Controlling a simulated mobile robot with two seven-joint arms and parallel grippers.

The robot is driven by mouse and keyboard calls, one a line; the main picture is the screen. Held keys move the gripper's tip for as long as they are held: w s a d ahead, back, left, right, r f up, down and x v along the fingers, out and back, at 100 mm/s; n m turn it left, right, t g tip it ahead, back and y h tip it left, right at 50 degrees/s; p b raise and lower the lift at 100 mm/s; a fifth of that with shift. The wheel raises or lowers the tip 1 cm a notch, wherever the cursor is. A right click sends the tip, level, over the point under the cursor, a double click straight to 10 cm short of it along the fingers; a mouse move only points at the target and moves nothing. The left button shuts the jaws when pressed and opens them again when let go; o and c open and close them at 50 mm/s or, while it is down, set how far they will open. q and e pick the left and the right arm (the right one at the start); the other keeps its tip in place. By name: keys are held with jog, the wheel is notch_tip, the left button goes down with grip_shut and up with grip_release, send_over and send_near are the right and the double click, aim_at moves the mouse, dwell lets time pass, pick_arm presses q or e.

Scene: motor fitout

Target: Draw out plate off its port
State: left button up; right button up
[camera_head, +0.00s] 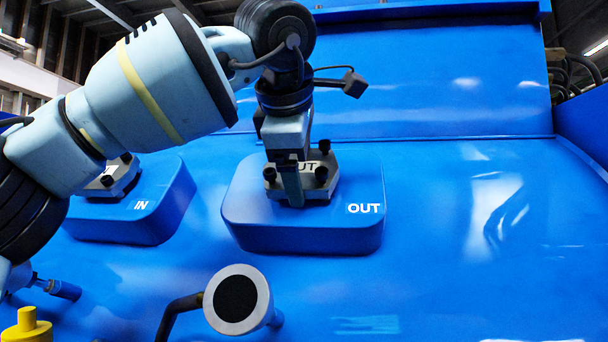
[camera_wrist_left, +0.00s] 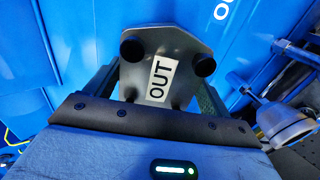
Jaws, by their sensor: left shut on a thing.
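A grey metal plate (camera_head: 329,184) with black knobs and an OUT label sits on the blue raised port block (camera_head: 300,236) marked OUT, in the middle of the head view. My left gripper (camera_head: 291,190) comes down over the plate from above and is shut on it. In the left wrist view the plate (camera_wrist_left: 146,60) is between the two fingers, its OUT label facing the camera. I cannot tell whether the plate touches the block's face. The port opening is hidden. My right gripper is not in view.
A second blue block (camera_head: 137,222) marked IN, with a similar plate (camera_head: 112,180), stands to the left. A round grey fitting with a black face (camera_head: 236,300) sticks out below the OUT block. A yellow part (camera_head: 27,326) is at bottom left. The blue panel to the right is clear.

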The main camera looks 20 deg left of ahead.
pick_arm(q)
jog(key=shift+s+r, duration=0.2)
jog(key=shift+r, duration=0.2)
jog(key=shift+s+d+r, duration=0.15)
jog(key=shift+s+r, duration=0.25)
jog(key=shift+s, duration=0.1)
jog(key=shift+s+r, duration=0.15)
jog(key=shift+s+d+r, duration=0.15)
jog(key=shift+s+r, duration=0.2)
jog(key=shift+s, duration=0.05)
jog(key=shift+v, duration=0.85)
